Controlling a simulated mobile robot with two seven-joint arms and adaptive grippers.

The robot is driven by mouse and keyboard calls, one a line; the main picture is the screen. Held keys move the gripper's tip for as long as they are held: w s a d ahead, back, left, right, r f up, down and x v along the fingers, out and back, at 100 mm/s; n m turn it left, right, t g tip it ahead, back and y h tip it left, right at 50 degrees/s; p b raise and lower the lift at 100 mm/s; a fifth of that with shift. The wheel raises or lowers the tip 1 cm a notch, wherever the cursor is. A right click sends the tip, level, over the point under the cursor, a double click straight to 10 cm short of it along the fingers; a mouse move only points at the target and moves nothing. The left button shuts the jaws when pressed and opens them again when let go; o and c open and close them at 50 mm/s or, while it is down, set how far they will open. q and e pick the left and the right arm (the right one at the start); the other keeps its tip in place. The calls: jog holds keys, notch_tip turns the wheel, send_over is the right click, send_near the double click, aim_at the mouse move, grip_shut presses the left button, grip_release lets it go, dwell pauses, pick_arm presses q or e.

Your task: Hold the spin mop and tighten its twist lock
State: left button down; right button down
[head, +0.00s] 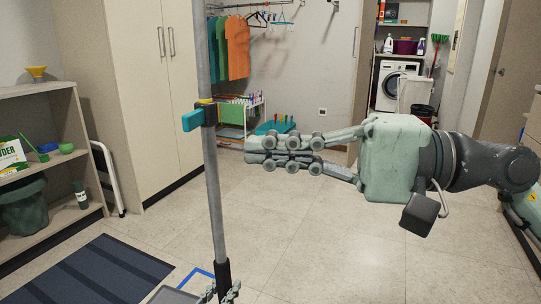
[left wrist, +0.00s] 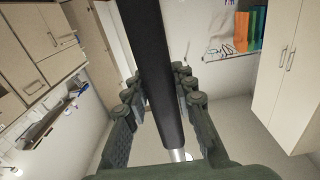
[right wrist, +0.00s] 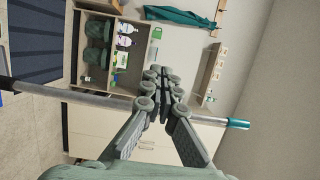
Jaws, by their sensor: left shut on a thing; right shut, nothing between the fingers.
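The spin mop's grey pole (head: 212,180) stands nearly upright in the head view. Its twist lock (head: 194,118) is a teal lever on a dark collar. My left gripper (head: 223,293) is shut on the mop's black grip (head: 223,272). In the left wrist view, the black grip (left wrist: 158,75) lies between the fingers of my left gripper (left wrist: 160,92). My right gripper (head: 247,150) is shut and empty, right of the pole and a little below the lock. In the right wrist view, the pole (right wrist: 75,97) passes behind my right gripper's fingers (right wrist: 160,75) and has a teal end (right wrist: 237,123).
A shelf unit (head: 40,92) with bottles and a bucket stands at the left. A striped mat (head: 85,272) lies on the floor. Tall cabinets (head: 150,70) stand behind the pole. A drying rack (head: 238,118) is farther back. The middle floor is clear.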

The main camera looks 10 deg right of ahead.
jog(key=m+t, duration=0.1)
send_near(193, 122)
jog(key=x, duration=0.6)
jog(key=shift+w+a, duration=0.3)
jog(key=shift+w, duration=0.05)
dwell(0.4)
jog(key=shift+w+a, duration=0.15)
jog(key=shift+a, duration=0.95)
jog(key=shift+d, duration=0.1)
